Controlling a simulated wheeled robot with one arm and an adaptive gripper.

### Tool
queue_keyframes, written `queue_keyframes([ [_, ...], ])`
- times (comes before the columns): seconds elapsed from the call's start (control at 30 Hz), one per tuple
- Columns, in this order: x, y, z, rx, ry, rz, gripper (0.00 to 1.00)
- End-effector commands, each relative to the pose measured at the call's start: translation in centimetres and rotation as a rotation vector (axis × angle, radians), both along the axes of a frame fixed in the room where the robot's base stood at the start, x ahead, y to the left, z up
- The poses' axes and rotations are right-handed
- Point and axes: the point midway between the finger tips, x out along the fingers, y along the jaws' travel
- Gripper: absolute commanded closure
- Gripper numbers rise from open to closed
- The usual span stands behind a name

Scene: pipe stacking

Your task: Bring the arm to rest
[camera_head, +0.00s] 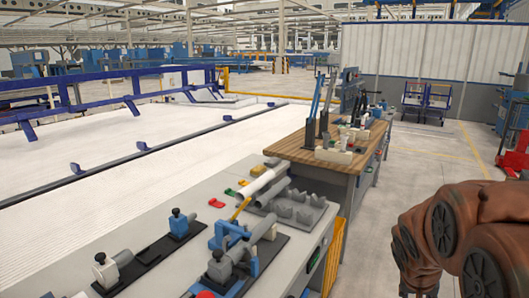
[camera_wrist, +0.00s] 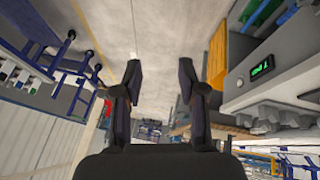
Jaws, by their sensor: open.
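My gripper (camera_wrist: 158,80) shows in the wrist view with its two dark fingers spread apart. It is open and nothing is between the fingers; the grey floor shows through the gap. In the head view part of my brown arm fills the lower right, and the gripper itself is not visible there. The arm is to the right of the grey workbench (camera_head: 110,245).
On the workbench are pipes (camera_head: 262,186), a grey notched rack (camera_head: 300,208), and blue and grey clamps (camera_head: 228,235). A wooden-topped table (camera_head: 305,152) stands behind. Open floor (camera_head: 425,150) lies right of the benches. A red machine (camera_head: 515,150) stands far right.

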Motion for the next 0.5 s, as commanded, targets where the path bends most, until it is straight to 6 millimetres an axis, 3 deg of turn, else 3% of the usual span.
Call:
queue_keyframes([
  [0.5,-19.9,13.5,1.9,0.257,0.415,0.243,0.59],
])
